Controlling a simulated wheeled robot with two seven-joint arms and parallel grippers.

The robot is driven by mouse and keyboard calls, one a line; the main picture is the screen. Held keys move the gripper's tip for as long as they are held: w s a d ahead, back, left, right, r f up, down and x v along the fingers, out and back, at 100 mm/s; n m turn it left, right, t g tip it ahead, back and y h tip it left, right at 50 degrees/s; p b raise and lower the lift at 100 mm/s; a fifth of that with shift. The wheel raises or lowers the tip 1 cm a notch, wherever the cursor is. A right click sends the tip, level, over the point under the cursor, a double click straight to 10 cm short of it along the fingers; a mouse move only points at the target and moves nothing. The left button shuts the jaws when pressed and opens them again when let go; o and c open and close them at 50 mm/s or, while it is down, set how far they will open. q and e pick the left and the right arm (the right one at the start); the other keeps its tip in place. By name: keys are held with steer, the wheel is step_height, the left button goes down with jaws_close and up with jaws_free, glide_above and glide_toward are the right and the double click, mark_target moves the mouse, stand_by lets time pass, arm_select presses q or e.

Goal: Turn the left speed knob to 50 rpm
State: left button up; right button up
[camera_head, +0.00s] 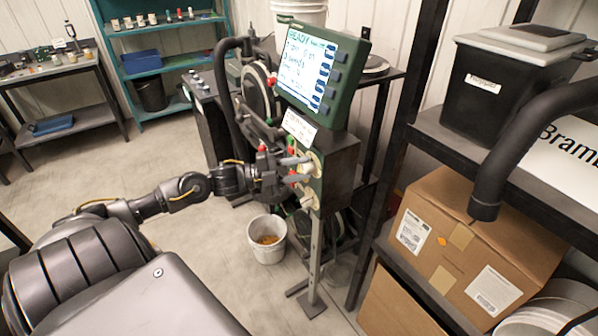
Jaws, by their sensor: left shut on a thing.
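The control box (339,168) stands on a post, with a tilted green-framed screen (308,66) above it. Pale knobs (316,161) and a few small coloured buttons sit on the box's face. My left gripper (297,168) reaches in from the left and is shut on a pale speed knob at the box's face. Its fingers hide much of that knob, so its pointer and setting cannot be read. Another pale knob (307,201) shows just below the fingers. My right gripper is not in view.
A white bucket (267,247) with orange-brown contents stands on the floor below the arm. The seed meter machine (258,92) is behind the gripper. At right a dark shelf holds a black bin (497,95), with a cardboard box (476,245) below. Floor at left is clear.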

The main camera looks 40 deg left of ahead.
arm_select(q)
steer(key=m, duration=0.2)
steer(key=m+g+y+b, duration=0.1)
steer(key=m, duration=0.2)
steer(key=shift+d+y, duration=0.1)
steer(key=shift+y, duration=0.2)
steer(key=m+g+y+b, duration=0.1)
steer(key=m, duration=0.2)
steer(key=shift+s+y+b, duration=0.1)
steer(key=shift+y+b, duration=0.3)
steer(key=m+y+b, duration=0.2)
steer(key=m+b, duration=0.1)
steer(key=shift+d, duration=0.15)
steer(key=shift+r+m+y+b, duration=0.15)
steer(key=shift+m+y+b, duration=0.55)
steer(key=shift+m+b, duration=0.5)
steer(key=o, duration=1)
steer(key=shift+r, duration=0.1)
steer(key=shift+c, duration=0.2)
